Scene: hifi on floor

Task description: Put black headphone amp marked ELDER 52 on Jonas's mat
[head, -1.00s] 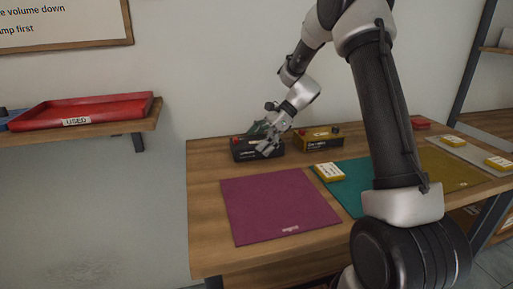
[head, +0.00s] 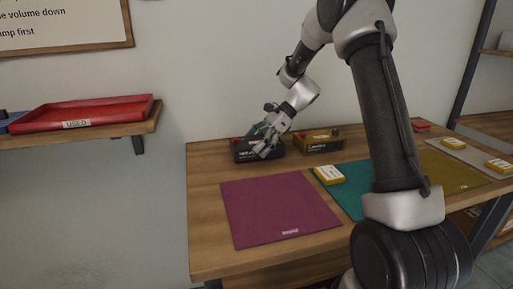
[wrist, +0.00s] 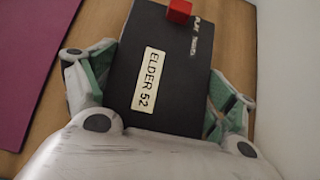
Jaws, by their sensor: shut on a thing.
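The black headphone amp marked ELDER 52 (wrist: 165,95) lies between the fingers of my gripper (wrist: 155,105) in the wrist view. A red knob or button sits at its far edge. In the head view the black amp (head: 243,151) is at the back left of the table, partly hidden by my gripper (head: 262,148), which is shut on it. A magenta mat (head: 275,205), a teal mat (head: 348,190) and an olive mat (head: 455,170) lie on the table. The lettering on the mats is too small to read. The magenta mat's edge (wrist: 40,60) shows in the wrist view.
A yellow-and-black box (head: 318,143) stands right of the amp. A yellow labelled block (head: 328,174) lies by the teal mat's back left corner. A grey mat (head: 462,151) is at far right. A red tray (head: 80,114) marked USED sits on the left shelf.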

